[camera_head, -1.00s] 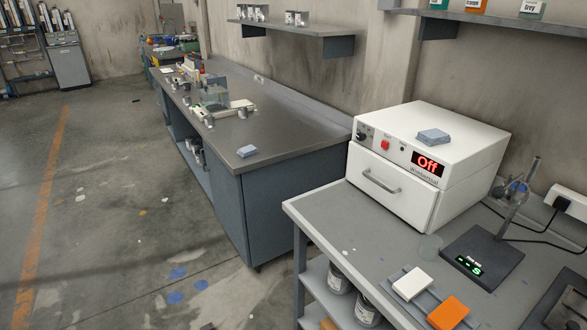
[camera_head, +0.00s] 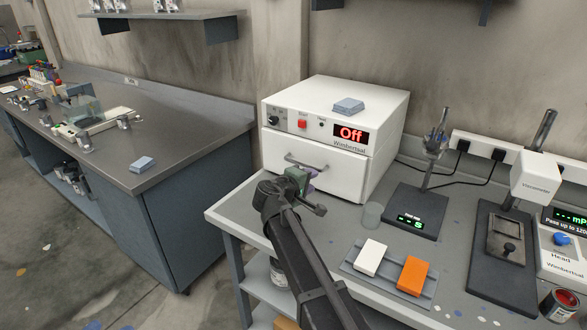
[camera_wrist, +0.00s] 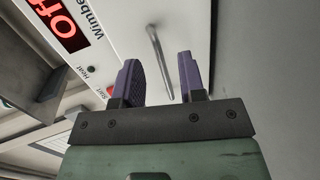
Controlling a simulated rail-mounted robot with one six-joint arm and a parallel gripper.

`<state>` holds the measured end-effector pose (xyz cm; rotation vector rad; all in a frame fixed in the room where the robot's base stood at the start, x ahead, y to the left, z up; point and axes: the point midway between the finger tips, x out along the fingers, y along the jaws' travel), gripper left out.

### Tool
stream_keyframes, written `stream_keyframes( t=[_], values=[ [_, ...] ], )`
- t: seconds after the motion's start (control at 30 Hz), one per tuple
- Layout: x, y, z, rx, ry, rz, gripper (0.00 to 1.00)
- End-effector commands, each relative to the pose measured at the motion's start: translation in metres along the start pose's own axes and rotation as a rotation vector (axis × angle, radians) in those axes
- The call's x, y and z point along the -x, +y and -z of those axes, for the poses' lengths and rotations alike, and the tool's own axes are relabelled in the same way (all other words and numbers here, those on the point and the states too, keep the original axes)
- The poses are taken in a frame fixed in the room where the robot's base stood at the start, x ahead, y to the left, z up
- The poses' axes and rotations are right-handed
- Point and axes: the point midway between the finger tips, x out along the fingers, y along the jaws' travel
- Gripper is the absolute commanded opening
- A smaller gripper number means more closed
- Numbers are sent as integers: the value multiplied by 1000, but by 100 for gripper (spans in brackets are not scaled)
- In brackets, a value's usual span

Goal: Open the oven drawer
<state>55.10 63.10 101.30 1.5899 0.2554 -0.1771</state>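The white oven (camera_head: 338,122) stands on the grey bench, with a red display reading "Off". Its drawer (camera_head: 335,183) is the lower front panel and looks shut. The drawer's bar handle (camera_head: 305,162) runs across the upper part of that panel. My gripper (camera_head: 308,180) is just in front of the drawer, near the handle, and partly hides the panel. In the wrist view, its two purple fingers (camera_wrist: 160,80) are open with a clear gap. The handle (camera_wrist: 159,62) appears between and beyond the fingertips; I cannot tell whether they reach around it.
A blue-grey block (camera_head: 348,105) lies on the oven. To the right stand a scale (camera_head: 415,212) and a stand instrument (camera_head: 500,255). A small glass (camera_head: 371,215) and a tray (camera_head: 350,270) with white and orange blocks are close to my arm. A separate workbench (camera_head: 180,130) is left.

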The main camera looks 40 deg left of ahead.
Motion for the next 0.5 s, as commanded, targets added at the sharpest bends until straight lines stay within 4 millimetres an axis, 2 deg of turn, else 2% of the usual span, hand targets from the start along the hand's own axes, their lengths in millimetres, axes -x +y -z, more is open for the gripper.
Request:
stream_keyframes(
  t=[0.03, 0.13, 0.23, 0.33, 0.5],
  values=[
    [11, -3, 26, 26, 37, -27, 37],
    [27, -2, 49, 59, 78, -63, 37],
    [31, -2, 53, 65, 86, -70, 37],
    [26, -2, 52, 63, 84, -69, 37],
    [-4, -2, 55, 62, 82, -68, 37]
  ],
)
